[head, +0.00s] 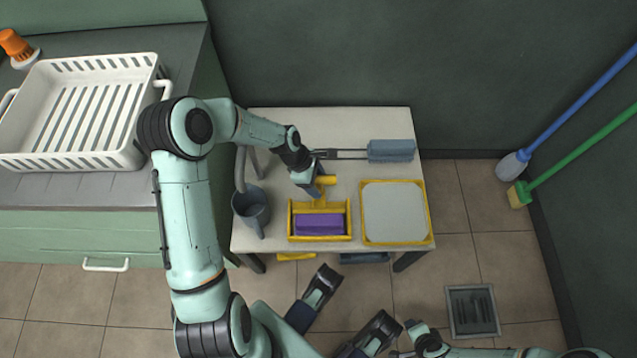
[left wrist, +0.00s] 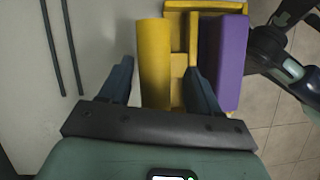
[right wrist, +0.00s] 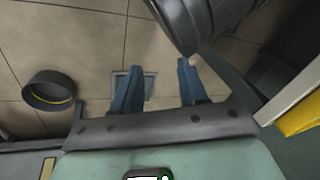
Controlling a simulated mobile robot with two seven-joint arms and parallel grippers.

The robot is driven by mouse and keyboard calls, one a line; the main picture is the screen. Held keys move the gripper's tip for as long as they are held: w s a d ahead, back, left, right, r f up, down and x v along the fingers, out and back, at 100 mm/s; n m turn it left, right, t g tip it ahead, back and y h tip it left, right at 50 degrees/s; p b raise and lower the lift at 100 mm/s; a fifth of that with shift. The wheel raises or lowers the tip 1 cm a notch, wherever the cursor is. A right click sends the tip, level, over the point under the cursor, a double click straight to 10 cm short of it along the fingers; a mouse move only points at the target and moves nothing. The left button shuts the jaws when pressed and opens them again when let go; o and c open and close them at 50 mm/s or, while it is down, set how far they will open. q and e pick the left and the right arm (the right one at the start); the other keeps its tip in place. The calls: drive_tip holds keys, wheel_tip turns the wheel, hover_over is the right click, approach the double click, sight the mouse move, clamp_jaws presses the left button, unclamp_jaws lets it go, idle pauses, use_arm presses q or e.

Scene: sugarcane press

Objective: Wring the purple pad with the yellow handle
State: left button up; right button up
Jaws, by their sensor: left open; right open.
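The purple pad (head: 320,224) lies in a yellow press frame (head: 291,222) on the white table. The pad also shows in the left wrist view (left wrist: 223,62). The yellow handle (head: 327,180) sticks up at the back of the press and also shows in the left wrist view (left wrist: 154,65). My left gripper (head: 313,189) is at the handle. In the left wrist view my left gripper (left wrist: 158,67) is open, with the handle between its two fingers; contact cannot be told. My right gripper (right wrist: 159,75) is open and empty above the floor.
On the table (head: 280,125) are a grey-blue jug (head: 252,207), a yellow-rimmed tray (head: 428,210) and a grey-blue pad with rods (head: 391,150). A white basket (head: 148,70) is on the counter at left. A blue broom (head: 580,100) and green brush (head: 585,150) lean at right.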

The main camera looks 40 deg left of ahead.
use_arm(q)
drive_tip(key=p+v, duration=0.1)
drive_tip(key=v, duration=0.3)
drive_tip(key=shift+a+r, duration=0.1)
drive_tip(key=shift+r, duration=0.2)
drive_tip(key=p+v, duration=0.2)
drive_tip(key=v, duration=0.4)
drive_tip(key=shift+s, duration=0.1)
drive_tip(key=shift+s+a+r, duration=0.15)
drive_tip(key=shift+a+r, duration=0.1)
drive_tip(key=shift+r, duration=0.2)
use_arm(e)
drive_tip(key=s+a+r+g, duration=0.1)
drive_tip(key=s+a+r, duration=0.2)
drive_tip(key=r, duration=0.1)
drive_tip(key=shift+s+r+y, duration=0.35)
drive_tip(key=shift+s+y, duration=0.05)
drive_tip(key=shift+d, duration=0.1)
